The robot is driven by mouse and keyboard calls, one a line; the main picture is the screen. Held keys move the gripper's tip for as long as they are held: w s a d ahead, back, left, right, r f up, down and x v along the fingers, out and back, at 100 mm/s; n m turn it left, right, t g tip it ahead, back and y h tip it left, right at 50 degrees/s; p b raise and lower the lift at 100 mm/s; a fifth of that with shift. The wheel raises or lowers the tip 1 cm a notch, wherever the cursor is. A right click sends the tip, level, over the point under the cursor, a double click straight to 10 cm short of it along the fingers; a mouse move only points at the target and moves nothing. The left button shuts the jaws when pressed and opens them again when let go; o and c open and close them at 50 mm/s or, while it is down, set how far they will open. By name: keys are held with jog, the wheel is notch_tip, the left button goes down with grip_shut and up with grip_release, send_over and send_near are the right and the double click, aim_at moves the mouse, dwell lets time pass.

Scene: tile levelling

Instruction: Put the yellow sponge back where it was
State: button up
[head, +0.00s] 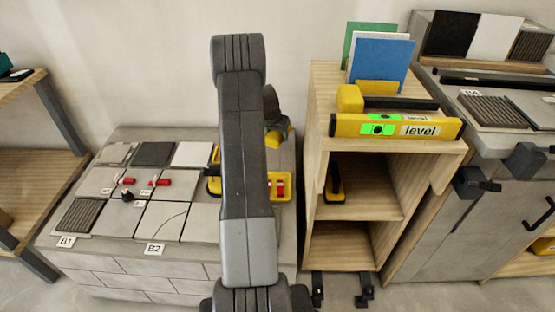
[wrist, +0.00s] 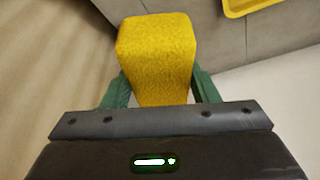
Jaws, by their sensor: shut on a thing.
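The yellow sponge (wrist: 156,55) is a rough yellow block, gripped between the two green fingers of my gripper (wrist: 155,92) in the wrist view. Its far end sticks out past the fingers. In the head view my gripper (head: 272,118) is partly hidden behind my own arm. A bit of the yellow sponge (head: 283,136) shows just below it, above the right part of the tiled bench. A yellow tray (head: 287,187) lies on that bench, partly hidden by my arm. A yellow edge, seemingly the tray (wrist: 246,7), also shows at the top right of the wrist view.
The bench holds several tiles (head: 152,153) with red-handled pieces. Right of my arm stands a wooden shelf unit (head: 330,225) with a yellow level (head: 350,126) and upright blue (head: 383,60) and green sheets on top. A grey counter (head: 425,215) stands further right.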

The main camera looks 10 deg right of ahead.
aim_at(272, 138)
notch_tip(272, 138, down, 10)
jog(key=shift+r+b, duration=0.15)
jog(key=shift+b, duration=0.85)
jog(key=o, duration=0.9)
jog(key=shift+r, duration=0.1)
jog(key=p+v, duration=0.2)
jog(key=v, duration=1)
